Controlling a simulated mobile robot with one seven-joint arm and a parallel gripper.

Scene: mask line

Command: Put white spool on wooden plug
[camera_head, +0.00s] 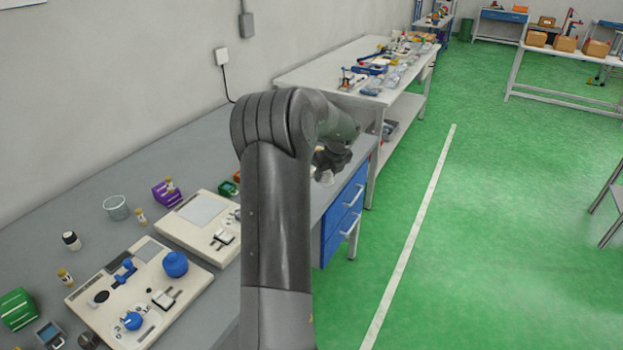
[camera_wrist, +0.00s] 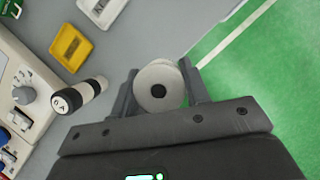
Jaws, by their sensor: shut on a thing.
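My gripper (camera_wrist: 158,72) is shut on a white spool (camera_wrist: 150,74), which sits between the two fingers with its round end and dark centre hole facing the wrist camera. In the head view my gripper (camera_head: 331,160) is over the right part of the grey bench, near its edge, with a bit of the white spool (camera_head: 326,178) showing below it. I cannot pick out the wooden plug for certain; small tan-and-white pieces stand on the bench at the left (camera_head: 141,216) and by the front panel (camera_head: 65,276), and another is at the purple block (camera_head: 165,194).
Beige panels (camera_head: 136,297) with blue knobs fill the bench front. The bench edge drops to green floor on the right.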

